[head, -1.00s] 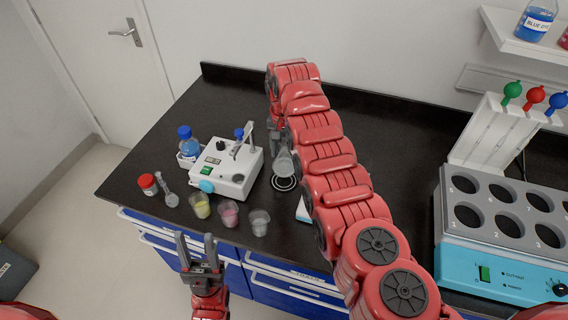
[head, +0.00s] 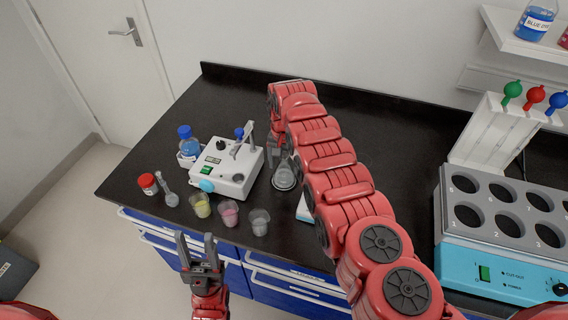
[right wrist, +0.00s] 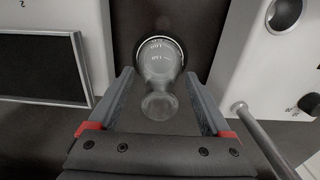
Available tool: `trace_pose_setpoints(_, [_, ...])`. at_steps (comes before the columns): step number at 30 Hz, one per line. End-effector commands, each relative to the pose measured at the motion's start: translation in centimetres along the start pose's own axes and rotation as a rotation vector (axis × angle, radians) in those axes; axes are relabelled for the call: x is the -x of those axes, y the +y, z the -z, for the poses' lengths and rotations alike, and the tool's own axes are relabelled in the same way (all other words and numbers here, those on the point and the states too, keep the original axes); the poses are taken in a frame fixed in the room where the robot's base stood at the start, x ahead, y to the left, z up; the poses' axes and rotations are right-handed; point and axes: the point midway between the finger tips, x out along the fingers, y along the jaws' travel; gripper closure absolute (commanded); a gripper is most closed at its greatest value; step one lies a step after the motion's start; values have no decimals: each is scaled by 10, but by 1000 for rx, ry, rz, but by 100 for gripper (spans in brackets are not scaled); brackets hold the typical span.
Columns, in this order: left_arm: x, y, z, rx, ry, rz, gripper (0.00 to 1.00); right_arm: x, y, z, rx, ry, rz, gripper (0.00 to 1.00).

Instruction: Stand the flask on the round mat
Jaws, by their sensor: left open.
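The clear glass flask (head: 286,174) stands on the round mat (head: 283,188), whose dark, ringed edge shows around its base. In the right wrist view the flask (right wrist: 160,62) is seen from above, neck toward the gripper, with a pale ring around its base. My right gripper (right wrist: 160,88) is open, its fingers on either side of the flask's neck with a gap on both sides. In the head view the right arm partly hides this gripper. My left gripper (head: 199,245) is open and empty in front of the counter's edge.
A white device (head: 235,178) with a lever stands close left of the mat. Three small cups (head: 230,214), a red-capped jar (head: 148,184) and a blue-capped bottle (head: 188,143) are further left. A blue heating block (head: 500,255) stands at the right.

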Motion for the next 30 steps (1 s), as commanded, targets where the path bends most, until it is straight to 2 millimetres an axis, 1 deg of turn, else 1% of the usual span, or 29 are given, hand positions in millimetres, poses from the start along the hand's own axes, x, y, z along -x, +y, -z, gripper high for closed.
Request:
trace_pose_setpoints(10, [-1,0,0,0,0,0,50,1,0,0,0,0,0,8])
trace_pose_setpoints(13, [-5,0,1,0,0,0,50,5,0,0,0,0,0,8])
trace_pose_setpoints(17, [-5,0,1,0,0,0,50,11,-1,1,-1,2,2,8])
trace_pose_setpoints(23, [-10,0,2,0,0,0,50,36,-1,1,0,5,3,8])
trace_pose_setpoints(24, [-2,0,0,0,0,0,50,43,-1,1,0,5,3,8])
trace_pose_setpoints(26, [4,0,-1,0,0,0,50,59,-2,2,0,9,6,8])
trace_pose_setpoints(30, [16,1,-3,0,0,0,50,96,-1,1,-1,7,5,8])
